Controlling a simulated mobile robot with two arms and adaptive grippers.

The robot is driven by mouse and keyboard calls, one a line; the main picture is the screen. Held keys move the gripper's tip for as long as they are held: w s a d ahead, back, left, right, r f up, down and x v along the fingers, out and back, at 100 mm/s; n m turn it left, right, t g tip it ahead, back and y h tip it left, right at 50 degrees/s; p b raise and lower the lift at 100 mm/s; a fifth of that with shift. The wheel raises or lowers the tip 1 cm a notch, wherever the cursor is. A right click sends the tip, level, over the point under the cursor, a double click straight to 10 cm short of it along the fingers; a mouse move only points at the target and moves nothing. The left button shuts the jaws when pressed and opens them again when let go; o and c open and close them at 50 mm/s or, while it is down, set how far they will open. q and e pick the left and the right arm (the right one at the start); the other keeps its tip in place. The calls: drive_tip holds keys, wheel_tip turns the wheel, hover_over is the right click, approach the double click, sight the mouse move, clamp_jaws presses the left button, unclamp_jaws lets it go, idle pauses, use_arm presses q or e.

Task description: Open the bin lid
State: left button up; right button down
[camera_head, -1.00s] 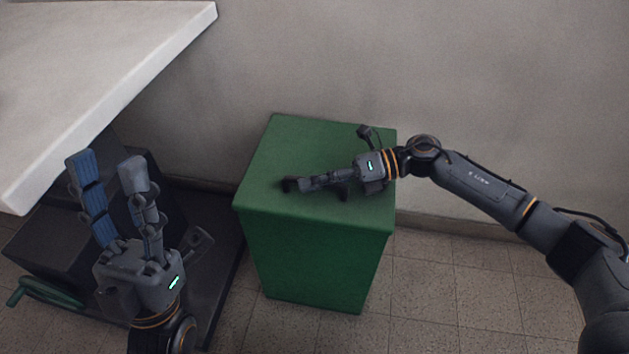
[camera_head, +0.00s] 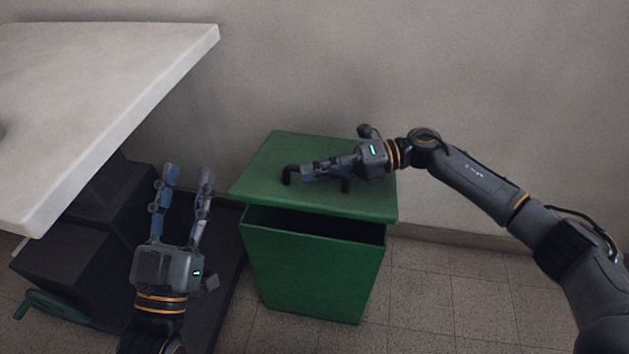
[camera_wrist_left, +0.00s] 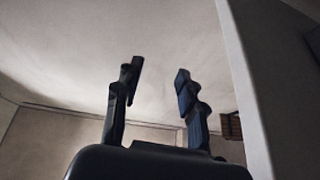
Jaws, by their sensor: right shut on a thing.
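The green bin (camera_head: 310,275) stands on the floor against the wall. Its green lid (camera_head: 285,152) is raised at the front, and a dark gap shows between lid and bin body. A black handle (camera_head: 287,176) sits on top of the lid. My right gripper (camera_head: 306,174) is shut on the handle, its fingers hiding the middle of it. My left gripper (camera_head: 189,172) is open and empty, left of the bin and pointing up in the picture. Its two spread fingers also show in the left wrist view (camera_wrist_left: 160,72), with nothing between them.
A pale table top (camera_head: 120,110) juts in from the left, its corner near my left gripper. The tiled floor (camera_head: 450,300) right of the bin is clear.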

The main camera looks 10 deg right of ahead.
use_arm(q)
wheel_tip(320, 180, down, 6)
drive_tip(key=w+g+y+p, duration=0.1)
drive_tip(key=g, duration=0.3)
drive_tip(key=shift+w+a, duration=0.25)
drive_tip(key=shift+w, duration=0.1)
use_arm(e)
drive_tip(key=w+d+r+m+y, duration=0.1)
drive_tip(key=w+r+m, duration=0.2)
drive_tip(key=w+r, duration=0.2)
drive_tip(key=shift+w+d+r+m+y, duration=0.15)
drive_tip(key=shift+d+r+m+y, duration=0.2)
drive_tip(key=shift+r, duration=0.85)
drive_tip(key=c, duration=1.6)
unclamp_jaws()
use_arm(q)
drive_tip(key=shift+f, duration=0.1)
use_arm(e)
drive_tip(key=d, duration=0.8)
drive_tip(key=w+d, duration=0.1)
drive_tip(key=d, duration=0.3)
drive_tip(key=shift+f, duration=0.15)
